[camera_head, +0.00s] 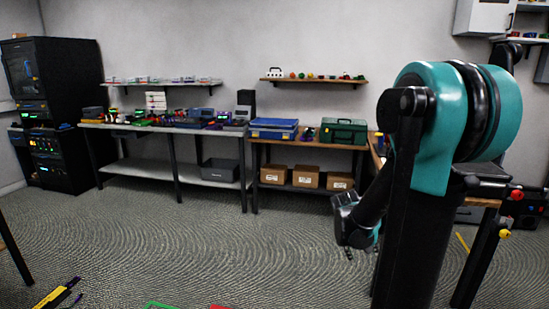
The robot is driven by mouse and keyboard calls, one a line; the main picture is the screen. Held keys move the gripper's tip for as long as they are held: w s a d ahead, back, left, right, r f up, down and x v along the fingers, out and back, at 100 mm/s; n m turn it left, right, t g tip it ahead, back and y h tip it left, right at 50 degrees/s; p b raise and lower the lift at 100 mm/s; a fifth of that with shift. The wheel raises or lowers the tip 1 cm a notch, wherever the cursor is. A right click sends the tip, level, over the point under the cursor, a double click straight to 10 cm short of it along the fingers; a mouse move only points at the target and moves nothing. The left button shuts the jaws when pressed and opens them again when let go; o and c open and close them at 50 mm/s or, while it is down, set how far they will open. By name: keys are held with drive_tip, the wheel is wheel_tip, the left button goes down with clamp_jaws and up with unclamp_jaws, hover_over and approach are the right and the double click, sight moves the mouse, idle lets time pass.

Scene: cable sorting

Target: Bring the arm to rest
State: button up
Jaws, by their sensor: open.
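My arm stands on the right side of the head view, with a large teal joint at the top and a black link hanging down. My gripper (350,250) is at the lower end of the folded arm, left of the dark column, above the carpeted floor. It points down, is open, and I see nothing between its fingers. It is small in the picture, and part of it is dark. It touches no bench or object that I can see.
A grey workbench (150,169) with electronics stands along the back wall. Beside it, a wooden bench (326,144) carries blue and green cases, with cardboard boxes (306,176) below. A black rack (60,110) stands at left. The carpeted floor (180,225) in the middle is clear.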

drive_tip(key=s+a+f+t+y, duration=0.1)
drive_tip(key=s+a+y, duration=0.3)
drive_tip(key=s+a, duration=0.6)
drive_tip(key=s, duration=0.3)
drive_tip(key=shift+s+a+f+y, duration=0.2)
drive_tip(key=shift+s+f+y, duration=0.1)
drive_tip(key=shift+s, duration=0.05)
